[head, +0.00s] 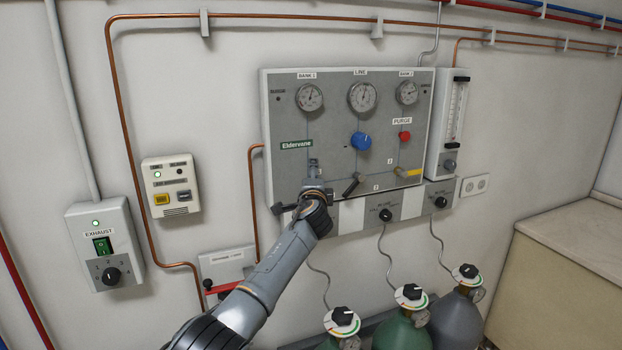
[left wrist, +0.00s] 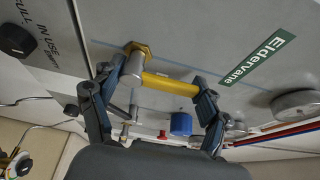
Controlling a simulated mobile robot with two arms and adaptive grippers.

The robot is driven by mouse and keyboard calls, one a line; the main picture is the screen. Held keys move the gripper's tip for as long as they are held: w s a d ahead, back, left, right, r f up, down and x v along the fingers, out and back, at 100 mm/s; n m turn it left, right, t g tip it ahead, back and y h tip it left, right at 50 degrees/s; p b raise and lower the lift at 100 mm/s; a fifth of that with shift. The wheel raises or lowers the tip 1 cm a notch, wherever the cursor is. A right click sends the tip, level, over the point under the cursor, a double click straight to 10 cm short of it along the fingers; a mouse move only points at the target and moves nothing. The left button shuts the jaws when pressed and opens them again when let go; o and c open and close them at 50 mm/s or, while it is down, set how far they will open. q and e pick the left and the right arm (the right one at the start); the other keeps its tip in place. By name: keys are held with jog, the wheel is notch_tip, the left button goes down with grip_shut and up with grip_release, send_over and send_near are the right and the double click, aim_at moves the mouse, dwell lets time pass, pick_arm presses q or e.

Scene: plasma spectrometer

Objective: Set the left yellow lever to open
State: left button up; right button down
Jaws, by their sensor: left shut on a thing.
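The left yellow lever (left wrist: 170,84) shows in the left wrist view, reaching right from a silver and brass hub (left wrist: 134,62). It runs roughly along a thin blue line on the panel. My left gripper (left wrist: 152,82) has a finger at each end of the lever's visible length and is shut on it. In the head view my left gripper (head: 313,187) is at the panel's lower left, below the green Eldervane label (head: 297,145), and hides most of this lever. My right gripper is in neither view.
The grey panel (head: 330,120) carries gauges, a blue knob (head: 361,141) and a red knob (head: 405,135). A dark-handled lever (head: 352,186) is just right of my gripper. Another yellow lever (head: 409,172) is farther right. Gas cylinders (head: 405,335) stand below.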

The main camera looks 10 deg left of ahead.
pick_arm(q)
jog(key=shift+d+r, duration=0.1)
jog(key=shift+r, duration=0.15)
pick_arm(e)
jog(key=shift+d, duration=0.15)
pick_arm(q)
jog(key=o, duration=1.7)
jog(key=shift+s, duration=0.15)
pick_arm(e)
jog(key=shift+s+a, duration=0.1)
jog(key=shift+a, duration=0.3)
pick_arm(q)
jog(key=shift+f, duration=0.15)
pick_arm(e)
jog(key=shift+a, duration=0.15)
pick_arm(q)
jog(key=s, duration=0.4)
jog(key=s+d, duration=0.1)
jog(key=s, duration=0.3)
jog(key=s+d, duration=0.1)
jog(key=s, duration=0.3)
jog(key=shift+r, duration=0.2)
jog(key=shift+a+f, duration=0.1)
